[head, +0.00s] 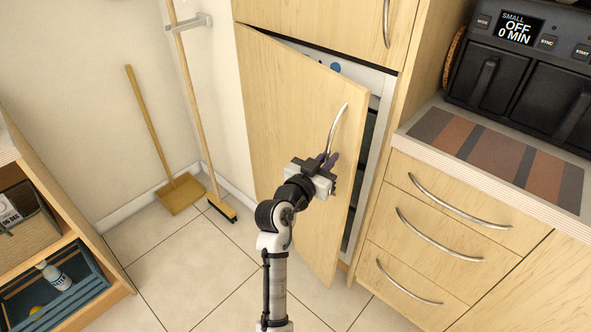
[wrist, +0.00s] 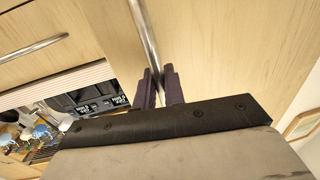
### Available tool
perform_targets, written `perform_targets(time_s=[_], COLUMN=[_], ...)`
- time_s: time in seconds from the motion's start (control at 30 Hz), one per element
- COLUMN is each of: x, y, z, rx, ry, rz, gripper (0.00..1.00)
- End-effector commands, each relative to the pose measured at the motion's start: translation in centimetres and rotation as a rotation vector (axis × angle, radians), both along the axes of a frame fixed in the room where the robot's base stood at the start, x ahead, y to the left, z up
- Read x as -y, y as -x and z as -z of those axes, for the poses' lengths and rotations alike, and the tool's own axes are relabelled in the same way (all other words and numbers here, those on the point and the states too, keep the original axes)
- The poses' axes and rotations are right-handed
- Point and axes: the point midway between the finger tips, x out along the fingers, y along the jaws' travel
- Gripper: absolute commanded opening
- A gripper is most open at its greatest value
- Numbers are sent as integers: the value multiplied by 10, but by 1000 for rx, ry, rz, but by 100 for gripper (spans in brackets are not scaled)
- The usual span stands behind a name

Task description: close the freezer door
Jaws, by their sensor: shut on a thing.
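The freezer door (head: 290,140) is a light wood panel, partly open, with its right edge standing out from the cabinet. A gap on its right shows the white freezer body (head: 372,95) and a dark interior. The door's curved metal handle (head: 338,122) is near its right edge. My gripper (head: 328,160) is at the lower end of this handle. In the wrist view the purple fingers (wrist: 159,88) are closed around the handle bar (wrist: 145,35).
Wooden drawers (head: 440,230) with metal handles stand right of the freezer, below a counter with a black appliance (head: 525,75). A broom (head: 190,95) and dustpan (head: 180,193) lean at the left wall. A low shelf (head: 50,240) is at far left. Tiled floor is clear between.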

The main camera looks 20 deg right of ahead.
Motion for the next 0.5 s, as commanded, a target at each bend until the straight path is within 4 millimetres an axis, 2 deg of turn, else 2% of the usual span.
perform_targets(time_s=[0.03, 0.2, 0.33, 0.5], x=[22, 69, 95, 115], y=[-2, -20, -32, -43], z=[-3, -3, -2, -1], rx=[2, 0, 1, 0], ry=[-2, -1, -2, 0], rz=[14, 13, 10, 8], gripper=[0, 0, 0, 0])
